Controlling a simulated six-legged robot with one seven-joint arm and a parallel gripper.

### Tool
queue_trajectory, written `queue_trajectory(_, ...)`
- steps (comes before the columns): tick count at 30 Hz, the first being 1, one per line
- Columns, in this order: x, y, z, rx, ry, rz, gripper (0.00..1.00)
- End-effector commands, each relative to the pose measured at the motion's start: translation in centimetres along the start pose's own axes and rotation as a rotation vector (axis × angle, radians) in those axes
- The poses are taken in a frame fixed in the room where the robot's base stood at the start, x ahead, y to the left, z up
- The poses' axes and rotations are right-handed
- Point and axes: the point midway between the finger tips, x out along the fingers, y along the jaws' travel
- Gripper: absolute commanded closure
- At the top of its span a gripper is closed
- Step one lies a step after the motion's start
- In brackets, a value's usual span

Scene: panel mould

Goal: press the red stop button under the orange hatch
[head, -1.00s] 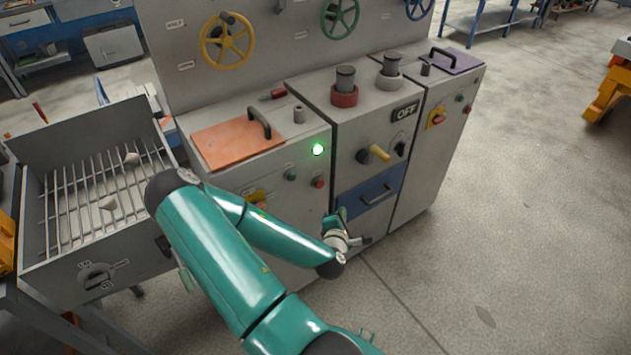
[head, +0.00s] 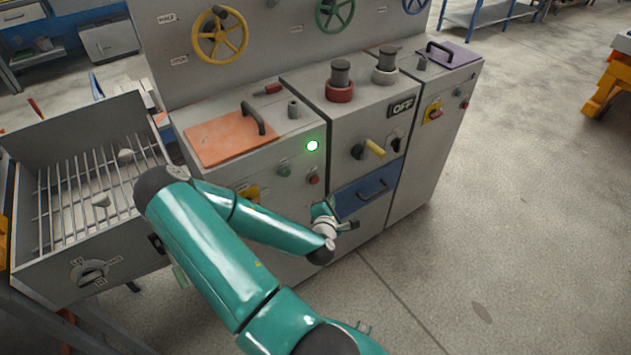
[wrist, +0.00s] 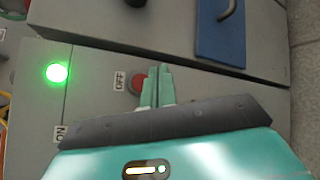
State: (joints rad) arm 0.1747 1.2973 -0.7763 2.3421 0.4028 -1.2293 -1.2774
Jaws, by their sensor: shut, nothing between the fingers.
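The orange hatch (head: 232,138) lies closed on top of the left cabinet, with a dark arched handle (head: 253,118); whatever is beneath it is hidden. A red button (head: 314,180) sits on the cabinet's front face, below the hatch and a lit green lamp (head: 312,146). In the wrist view the red button (wrist: 136,82) is beside an OFF label, partly covered by my fingers. My gripper (wrist: 158,84) is shut and empty, its tips close beside this button; I cannot tell whether they touch. In the head view my gripper (head: 328,206) is low in front of the cabinet.
A blue drawer (head: 365,195) with a handle and a yellow lever (head: 375,149) are to the right. A grated tray (head: 85,185) stands left.

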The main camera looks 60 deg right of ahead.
Motion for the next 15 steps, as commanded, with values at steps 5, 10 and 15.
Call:
queue_trajectory(5, 1.9, 1.4, -1.3, 0.003, 0.001, 0.002, 1.0)
queue_trajectory(10, 3.2, 2.3, -2.2, 0.0, 0.001, 0.002, 1.0)
queue_trajectory(15, 4.0, 2.8, -2.7, 0.0, 0.0, 0.0, 1.0)
